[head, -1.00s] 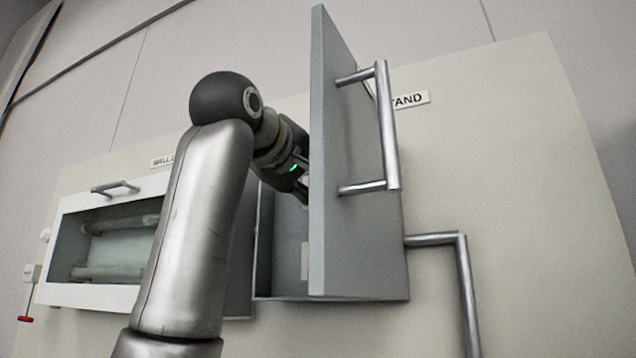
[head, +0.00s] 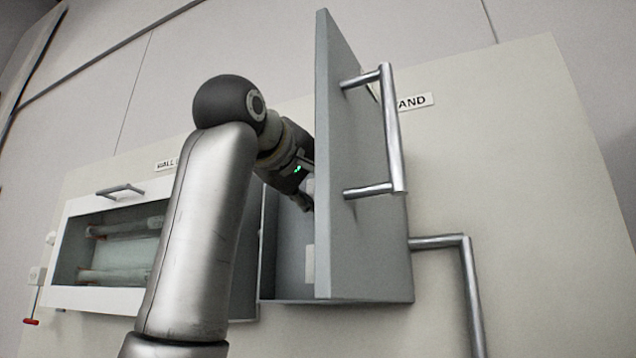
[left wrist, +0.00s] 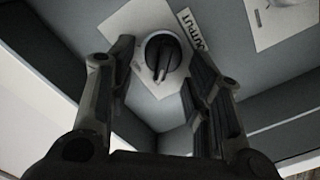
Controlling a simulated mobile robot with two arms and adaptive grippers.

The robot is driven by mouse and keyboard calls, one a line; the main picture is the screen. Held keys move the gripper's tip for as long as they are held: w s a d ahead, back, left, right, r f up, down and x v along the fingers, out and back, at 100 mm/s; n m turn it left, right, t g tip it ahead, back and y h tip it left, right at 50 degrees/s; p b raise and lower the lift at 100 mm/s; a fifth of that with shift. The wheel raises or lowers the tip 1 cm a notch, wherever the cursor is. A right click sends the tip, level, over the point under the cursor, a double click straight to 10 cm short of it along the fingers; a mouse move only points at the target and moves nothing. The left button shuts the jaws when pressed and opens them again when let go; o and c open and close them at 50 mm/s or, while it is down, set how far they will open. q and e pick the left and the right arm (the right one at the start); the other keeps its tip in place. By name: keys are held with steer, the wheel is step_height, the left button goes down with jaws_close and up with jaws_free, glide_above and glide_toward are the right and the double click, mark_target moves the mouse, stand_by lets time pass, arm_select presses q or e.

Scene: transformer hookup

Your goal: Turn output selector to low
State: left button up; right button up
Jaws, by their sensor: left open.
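The output selector (left wrist: 163,54) is a round dark knob with a light pointer bar, on a pale plate inside the grey cabinet (head: 290,300). A label (left wrist: 192,30) reading "OUTPUT" is beside it in the left wrist view. My left gripper (left wrist: 160,62) is open, with one finger on each side of the knob; I cannot tell whether they touch it. In the head view my left gripper (head: 306,200) reaches into the cabinet and is partly hidden behind the open door (head: 350,220). The knob is hidden in the head view. My right gripper is not in view.
The open door with its bar handle (head: 392,130) stands just right of my left gripper. A second cabinet (head: 90,297) with tube-like parts is at the left. A grey pipe (head: 466,285) runs down at the right. Another pale plate (left wrist: 285,22) is near the knob.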

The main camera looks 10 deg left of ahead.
arm_select(q)
steer(key=shift+s, duration=0.1)
steer(key=s+a, duration=0.2)
steer(key=s, duration=0.9)
steer(key=shift+s+a, duration=0.2)
steer(key=shift+s, duration=0.1)
